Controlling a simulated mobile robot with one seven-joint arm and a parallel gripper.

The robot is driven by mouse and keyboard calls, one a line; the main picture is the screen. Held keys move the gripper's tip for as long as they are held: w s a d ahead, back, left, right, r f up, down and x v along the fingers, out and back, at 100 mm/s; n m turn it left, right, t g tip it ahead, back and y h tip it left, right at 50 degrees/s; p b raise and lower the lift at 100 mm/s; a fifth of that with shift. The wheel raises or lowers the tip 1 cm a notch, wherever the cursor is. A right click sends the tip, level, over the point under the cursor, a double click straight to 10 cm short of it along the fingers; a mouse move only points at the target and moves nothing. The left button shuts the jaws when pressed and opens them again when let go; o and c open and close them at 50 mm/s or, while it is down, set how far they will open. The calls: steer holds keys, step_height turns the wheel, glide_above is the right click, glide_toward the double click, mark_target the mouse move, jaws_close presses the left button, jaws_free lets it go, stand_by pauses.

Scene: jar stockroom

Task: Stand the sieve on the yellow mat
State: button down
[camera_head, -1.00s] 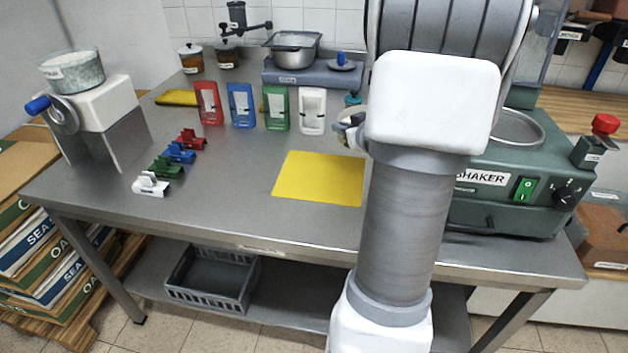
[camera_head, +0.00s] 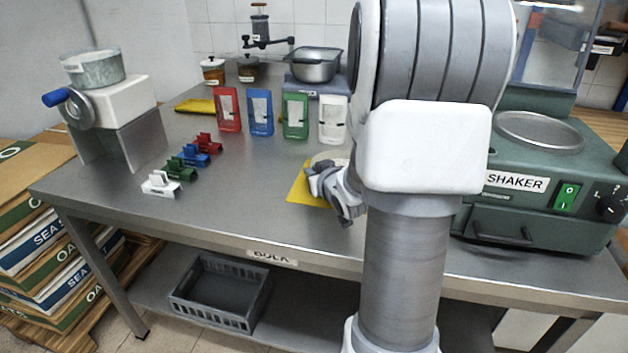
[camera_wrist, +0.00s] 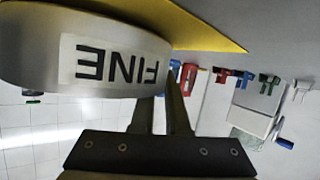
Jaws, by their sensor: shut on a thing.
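The sieve is a pale round drum with a label reading FINE. It fills the upper left of the wrist view (camera_wrist: 30,45), which is upside down. In the head view only a part of its pale rim (camera_head: 336,156) shows behind my gripper (camera_head: 322,182). My gripper is shut on the sieve's side; its fingers show in the wrist view (camera_wrist: 165,100). The yellow mat (camera_head: 298,192) lies under my gripper and is partly hidden by my arm. It also shows beside the sieve in the wrist view (camera_wrist: 205,35). I cannot tell whether the sieve touches it.
A green shaker (camera_head: 535,185) stands to the right. Red (camera_head: 228,110), blue (camera_head: 261,112), green (camera_head: 295,116) and white (camera_head: 332,120) upright holders stand behind the mat. Small coloured clips (camera_head: 195,157) and a hand-cranked machine (camera_head: 120,105) are left.

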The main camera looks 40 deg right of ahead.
steer(key=shift+f, duration=0.25)
steer(key=c, duration=0.9)
jaws_free()
steer(key=shift+f, duration=0.1)
